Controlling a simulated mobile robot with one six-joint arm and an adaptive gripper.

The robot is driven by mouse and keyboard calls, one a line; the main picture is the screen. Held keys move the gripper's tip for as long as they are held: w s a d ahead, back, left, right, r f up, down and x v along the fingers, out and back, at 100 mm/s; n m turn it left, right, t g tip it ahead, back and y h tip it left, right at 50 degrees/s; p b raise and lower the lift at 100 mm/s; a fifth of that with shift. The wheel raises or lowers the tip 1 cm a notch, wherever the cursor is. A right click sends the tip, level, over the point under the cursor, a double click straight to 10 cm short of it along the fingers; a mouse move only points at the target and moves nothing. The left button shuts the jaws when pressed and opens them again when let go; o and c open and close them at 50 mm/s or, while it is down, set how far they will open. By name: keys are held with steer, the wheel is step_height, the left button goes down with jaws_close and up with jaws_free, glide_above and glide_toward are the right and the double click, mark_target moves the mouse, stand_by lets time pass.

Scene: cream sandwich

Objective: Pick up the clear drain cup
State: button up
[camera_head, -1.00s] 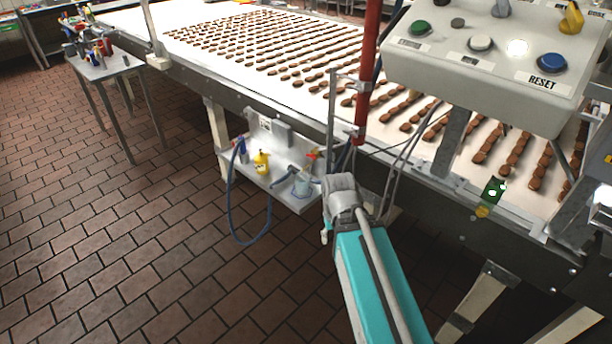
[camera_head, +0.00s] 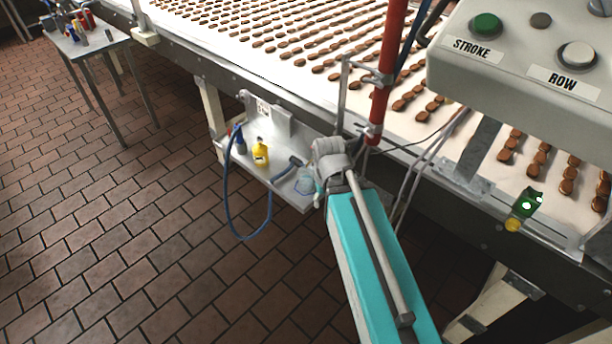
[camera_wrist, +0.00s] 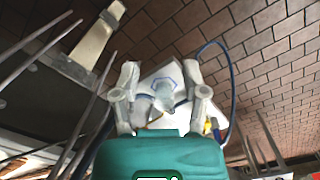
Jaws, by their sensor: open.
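The clear drain cup (camera_head: 303,185) stands near the right end of the small white shelf (camera_head: 255,170) below the conveyor; my arm's end partly covers it in the head view. In the wrist view the clear cup (camera_wrist: 163,93) shows between the two fingers of my gripper (camera_wrist: 160,76). My gripper is open, with a finger to either side of the cup in that picture. I cannot tell whether either finger touches it. In the head view the fingers are mostly hidden by my wrist.
A yellow bottle (camera_head: 260,152), a blue spray-like item (camera_head: 239,140) and a dark-handled tool (camera_head: 287,168) share the shelf. A blue hose (camera_head: 228,205) hangs below it. A red post (camera_head: 385,75) and conveyor frame (camera_head: 430,185) stand close to my arm. Floor (camera_head: 120,250) is open at left.

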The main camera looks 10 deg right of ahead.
steer(key=o, duration=0.3)
steer(key=shift+w, duration=0.1)
steer(key=shift+o, duration=1.4)
steer(key=shift+w+f+b, duration=0.1)
steer(key=shift+f+b, duration=0.15)
steer(key=shift+b, duration=0.05)
steer(key=shift+w+f+b, duration=0.2)
steer(key=shift+f+b, duration=0.1)
steer(key=w+a+f+m+t+h+b, duration=0.1)
steer(key=w+f+m+t+h+b, duration=0.35)
steer(key=w+f+b, duration=0.9)
steer(key=w+a+f+m+t+h+b, duration=0.1)
steer(key=w+a+m+h+b, duration=0.1)
steer(key=b, duration=0.3)
steer(key=w+a+f+m+t+h+b, duration=0.1)
steer(key=w+a+f+m+h+b, duration=0.1)
steer(key=w+a+b, duration=0.1)
steer(key=w+a+f+m+t+h+b, duration=0.1)
steer(key=w+a+m+h+b, duration=0.1)
steer(key=b, duration=0.6)
steer(key=shift+w+a+f+t+h, duration=0.15)
steer(key=shift+w+a+f, duration=0.1)
steer(key=shift+a, duration=0.25)
steer(key=shift+w+a+f+t+h, duration=0.15)
steer(key=shift+w+a, duration=0.1)
steer(key=shift+a, duration=0.2)
